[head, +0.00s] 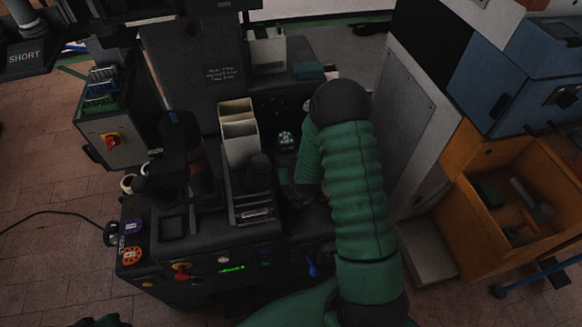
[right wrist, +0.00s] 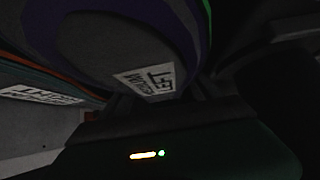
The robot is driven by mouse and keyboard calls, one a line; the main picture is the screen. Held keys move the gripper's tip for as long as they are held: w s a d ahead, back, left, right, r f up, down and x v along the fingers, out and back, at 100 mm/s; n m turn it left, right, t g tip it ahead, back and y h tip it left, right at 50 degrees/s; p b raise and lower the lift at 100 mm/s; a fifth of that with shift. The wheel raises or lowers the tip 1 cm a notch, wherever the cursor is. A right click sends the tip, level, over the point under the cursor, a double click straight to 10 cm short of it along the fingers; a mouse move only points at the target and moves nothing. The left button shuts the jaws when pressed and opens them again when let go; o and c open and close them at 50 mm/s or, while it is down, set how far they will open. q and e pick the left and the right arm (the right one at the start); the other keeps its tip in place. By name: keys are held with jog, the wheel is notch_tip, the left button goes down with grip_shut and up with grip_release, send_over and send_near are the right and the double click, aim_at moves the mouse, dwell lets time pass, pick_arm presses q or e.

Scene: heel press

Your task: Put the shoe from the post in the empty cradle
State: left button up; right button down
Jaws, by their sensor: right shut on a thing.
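My right arm reaches into the press, and its gripper (head: 303,192) is mostly hidden behind the green sleeve in the head view. In the right wrist view a grey shoe part with a purple edge (right wrist: 125,35) and a white label fills the top, close against the gripper, which is shut on it. A second labelled piece with an orange and teal edge (right wrist: 40,95) lies at the left. The wrist view is very dark. I cannot make out the post or the empty cradle for sure. My left gripper (head: 100,321) shows only as a sliver at the bottom edge, its fingers unclear.
A dark upright unit (head: 190,155) and a pale divided bin (head: 239,135) stand left of my right arm. A grey panel (head: 405,125) rises close on its right. An orange drawer (head: 520,190) with tools stands open farther right.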

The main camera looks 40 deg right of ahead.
jog(key=shift+d+f, duration=0.15)
jog(key=shift+d, duration=0.1)
jog(key=shift+a+f+b, duration=0.15)
jog(key=shift+f+b, duration=0.3)
jog(key=shift+b, duration=0.05)
dwell(0.4)
jog(key=shift+c, duration=2.2)
grip_release()
jog(key=o, duration=0.4)
jog(key=shift+s+f, duration=0.1)
